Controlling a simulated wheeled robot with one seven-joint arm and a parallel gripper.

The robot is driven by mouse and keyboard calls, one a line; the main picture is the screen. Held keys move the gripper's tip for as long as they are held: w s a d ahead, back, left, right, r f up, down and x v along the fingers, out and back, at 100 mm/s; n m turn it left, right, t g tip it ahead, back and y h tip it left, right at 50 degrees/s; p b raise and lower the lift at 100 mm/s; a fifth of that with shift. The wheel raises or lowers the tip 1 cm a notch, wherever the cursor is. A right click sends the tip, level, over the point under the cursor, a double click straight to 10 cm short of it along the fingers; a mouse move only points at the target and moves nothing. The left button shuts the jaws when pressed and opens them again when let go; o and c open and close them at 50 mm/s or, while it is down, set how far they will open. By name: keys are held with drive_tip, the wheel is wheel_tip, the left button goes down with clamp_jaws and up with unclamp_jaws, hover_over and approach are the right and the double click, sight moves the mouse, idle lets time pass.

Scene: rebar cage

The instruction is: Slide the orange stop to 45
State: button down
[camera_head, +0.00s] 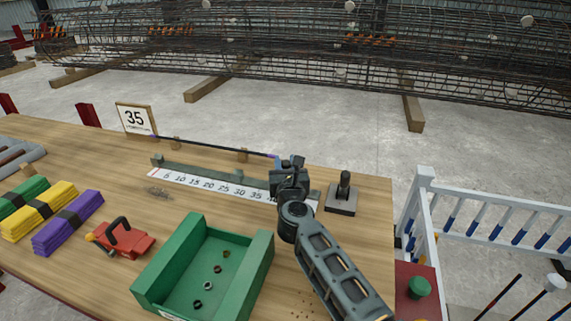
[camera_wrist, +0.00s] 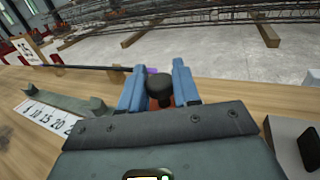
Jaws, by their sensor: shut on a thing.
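The orange stop (camera_wrist: 154,104) shows in the wrist view as a small orange patch below a round black knob. My gripper (camera_wrist: 159,74) has its two blue fingers on either side of the knob and is shut on it. In the head view my gripper and arm hide the stop. The green-grey rail (camera_head: 205,174) carries a white number scale (camera_head: 212,186). The stop's exact reading is hidden.
A dark rod with purple ends (camera_head: 215,146) lies behind the rail on wooden blocks. A sign reading 35 (camera_head: 135,118) stands at the back left. A black-handled device (camera_head: 343,194) stands right of my gripper. A green tray (camera_head: 256,262) and a red tool (camera_head: 121,240) are in front.

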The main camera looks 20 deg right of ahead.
idle(0.3)
drive_tip(key=s+d+p, duration=0.1)
drive_tip(key=d, duration=0.1)
drive_tip(key=s+d, duration=0.2)
drive_tip(key=shift+p, duration=0.4)
drive_tip(key=c, duration=0.9)
unclamp_jaws()
drive_tip(key=p+v, duration=0.1)
drive_tip(key=v, duration=0.6)
drive_tip(key=shift+s+a, duration=0.1)
drive_tip(key=shift+s, duration=0.3)
